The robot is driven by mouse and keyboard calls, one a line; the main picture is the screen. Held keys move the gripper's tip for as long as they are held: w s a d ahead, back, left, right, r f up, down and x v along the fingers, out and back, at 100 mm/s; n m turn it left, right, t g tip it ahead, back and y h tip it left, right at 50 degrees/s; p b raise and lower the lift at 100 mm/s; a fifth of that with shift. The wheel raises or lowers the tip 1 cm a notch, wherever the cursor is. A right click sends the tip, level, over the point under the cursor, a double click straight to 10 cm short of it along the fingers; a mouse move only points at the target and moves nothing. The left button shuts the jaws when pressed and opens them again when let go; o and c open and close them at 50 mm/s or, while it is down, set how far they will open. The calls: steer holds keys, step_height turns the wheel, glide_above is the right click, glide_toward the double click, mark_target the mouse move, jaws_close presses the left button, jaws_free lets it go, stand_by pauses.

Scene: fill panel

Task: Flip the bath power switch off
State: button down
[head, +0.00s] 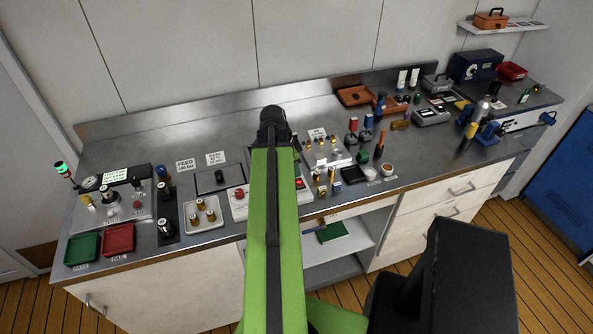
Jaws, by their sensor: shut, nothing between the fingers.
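A low white unit (238,204) stands on the bench at centre, largely hidden behind my raised green arm. A small red lit switch (299,183) shows at its right side, just right of the arm. I cannot read a label that names it as the bath power switch, nor tell its position. A red round knob (239,194) sits on the unit's left part. My arm rises across the middle and ends in a black joint above the bench. I cannot make out my gripper or its fingers; they may be hidden behind the arm.
A steel tray (189,220) with brass parts and a panel with a gauge (90,183) stand left. Green (82,248) and red (118,239) trays lie at the front left. A panel with small switches (326,154) is right of the arm. Bare steel (190,140) lies behind.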

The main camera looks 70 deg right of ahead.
steer(key=w+d+p+v, duration=0.1)
steer(key=d+p+v, duration=0.1)
steer(key=p+v, duration=0.7)
steer(key=shift+v, duration=1.15)
steer(key=shift+w, duration=0.2)
